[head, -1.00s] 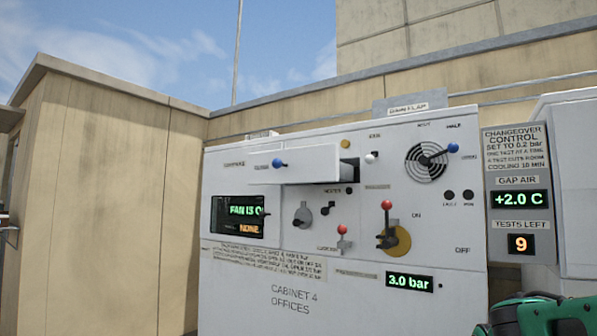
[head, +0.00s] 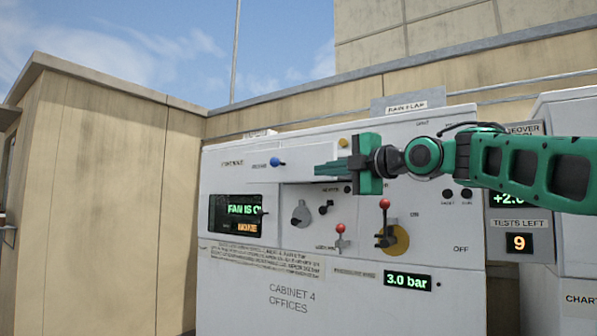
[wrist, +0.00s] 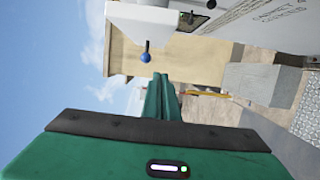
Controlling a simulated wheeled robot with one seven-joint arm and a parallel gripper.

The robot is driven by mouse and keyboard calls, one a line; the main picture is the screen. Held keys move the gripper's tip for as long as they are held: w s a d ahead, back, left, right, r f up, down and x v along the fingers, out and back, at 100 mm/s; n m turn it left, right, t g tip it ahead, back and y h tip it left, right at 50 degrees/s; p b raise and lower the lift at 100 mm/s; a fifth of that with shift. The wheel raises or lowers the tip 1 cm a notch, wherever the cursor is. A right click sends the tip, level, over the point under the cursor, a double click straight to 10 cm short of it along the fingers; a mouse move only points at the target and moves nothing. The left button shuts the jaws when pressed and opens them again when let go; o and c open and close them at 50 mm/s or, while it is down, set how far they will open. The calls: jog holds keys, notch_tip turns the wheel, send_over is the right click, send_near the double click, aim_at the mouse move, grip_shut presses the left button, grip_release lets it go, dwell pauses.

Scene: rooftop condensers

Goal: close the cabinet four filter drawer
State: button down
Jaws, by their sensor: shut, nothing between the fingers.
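Cabinet 4 (head: 225,290) is a pale panel labelled "CABINET 4 OFFICES". Its white filter drawer (head: 295,174) stands out from the upper part of the panel in the head view, its right part hidden behind my gripper. A white box-like part, apparently the drawer (wrist: 140,18), is at the top of the wrist view, with a blue knob (wrist: 145,57) below it. My gripper (head: 318,170) is shut and empty, fingers pointing left in front of the drawer's right part. In the wrist view its green fingers (wrist: 160,90) show apart from the white part. Contact cannot be told in the head view.
Red-knobbed levers (head: 384,204) and (head: 340,228) stick out below my gripper. A blue-knobbed lever (head: 278,162) is left of it. A changeover panel (head: 518,225) is at the right, partly behind my arm. A beige wall (head: 95,200) stands at left.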

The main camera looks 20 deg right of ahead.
aim_at(306, 173)
jog(key=w, duration=0.3)
jog(key=w+a, duration=0.1)
jog(key=w, duration=0.6)
jog(key=shift+w+a+r, duration=0.1)
jog(key=shift+w+a, duration=0.15)
jog(key=shift+w, duration=0.15)
jog(key=shift+w+d, duration=0.35)
jog(key=shift+d, duration=0.1)
